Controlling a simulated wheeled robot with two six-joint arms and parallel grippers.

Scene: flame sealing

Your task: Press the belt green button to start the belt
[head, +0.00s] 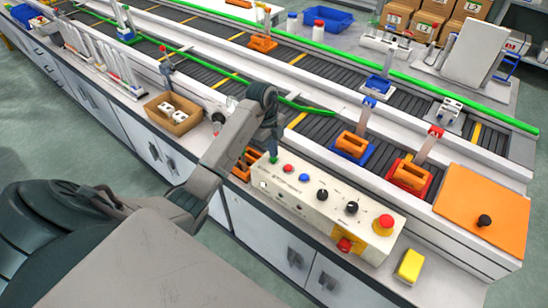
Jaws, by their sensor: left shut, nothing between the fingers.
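A cream control panel (320,205) sits at the front edge of the bench. Its green button (273,160) is at the panel's far left end. My left gripper (273,152) points down with its shut, empty fingertips right at the green button. I cannot tell whether the tips touch it, and they partly cover it. Beside it on the panel are a red button (288,168), a blue button (305,178), black knobs (351,207) and a red emergency stop (385,222) on yellow. The dark conveyor belt (320,125) runs behind the panel. My right gripper is out of view.
An orange holder (240,165) stands just left of the panel, close to my left arm. A cardboard box (172,113) with white items is further left. A yellow block (409,266) and an orange plate (482,212) lie to the right. Carriers with orange blocks (352,144) stand behind the panel.

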